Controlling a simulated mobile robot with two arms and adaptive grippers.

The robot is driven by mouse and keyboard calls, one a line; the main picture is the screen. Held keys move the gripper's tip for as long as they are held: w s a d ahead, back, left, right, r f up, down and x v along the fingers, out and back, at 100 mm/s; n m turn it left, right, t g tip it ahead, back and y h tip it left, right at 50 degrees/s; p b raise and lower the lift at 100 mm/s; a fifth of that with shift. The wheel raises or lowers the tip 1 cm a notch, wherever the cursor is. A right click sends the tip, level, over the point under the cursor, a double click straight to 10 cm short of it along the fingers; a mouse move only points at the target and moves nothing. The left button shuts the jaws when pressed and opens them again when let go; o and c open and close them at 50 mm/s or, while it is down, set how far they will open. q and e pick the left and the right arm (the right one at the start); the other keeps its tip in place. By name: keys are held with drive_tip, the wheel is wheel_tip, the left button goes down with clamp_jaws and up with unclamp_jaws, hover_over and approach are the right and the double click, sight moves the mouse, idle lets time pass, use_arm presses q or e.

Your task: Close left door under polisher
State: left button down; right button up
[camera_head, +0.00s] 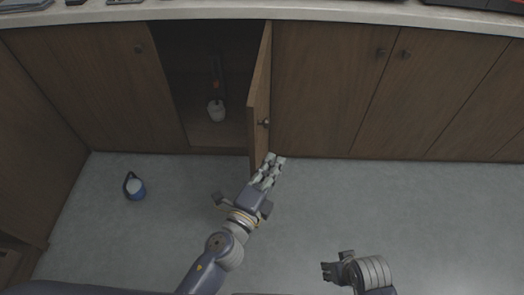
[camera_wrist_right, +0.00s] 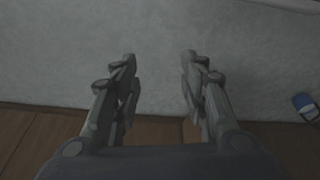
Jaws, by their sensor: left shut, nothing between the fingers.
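A brown wooden cabinet door (camera_head: 260,90) stands open in the head view, swung out toward me and seen nearly edge-on. Its small knob (camera_head: 264,123) is near the outer edge. The cabinet opening (camera_head: 190,60) to its left is dark and uncovered. My left gripper (camera_head: 273,162) is shut and empty, at the lower outer corner of the door, its fingers on the right side of it. I cannot tell whether they touch the door. My right gripper (camera_head: 328,271) is low over the floor, away from the door. In the right wrist view its fingers (camera_wrist_right: 160,75) are apart with nothing between them.
A blue and white object (camera_head: 135,187) lies on the grey floor at left. Shut cabinet doors (camera_head: 330,90) are on both sides, under a pale countertop (camera_head: 300,12). The floor at right is clear.

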use_arm(q)
drive_tip(key=w+a, duration=0.2)
drive_tip(key=w, duration=0.1)
drive_tip(key=shift+a, duration=0.4)
use_arm(e)
wheel_tip(320, 180, down, 3)
drive_tip(key=shift+s+r, duration=0.1)
drive_tip(key=shift+s, duration=0.05)
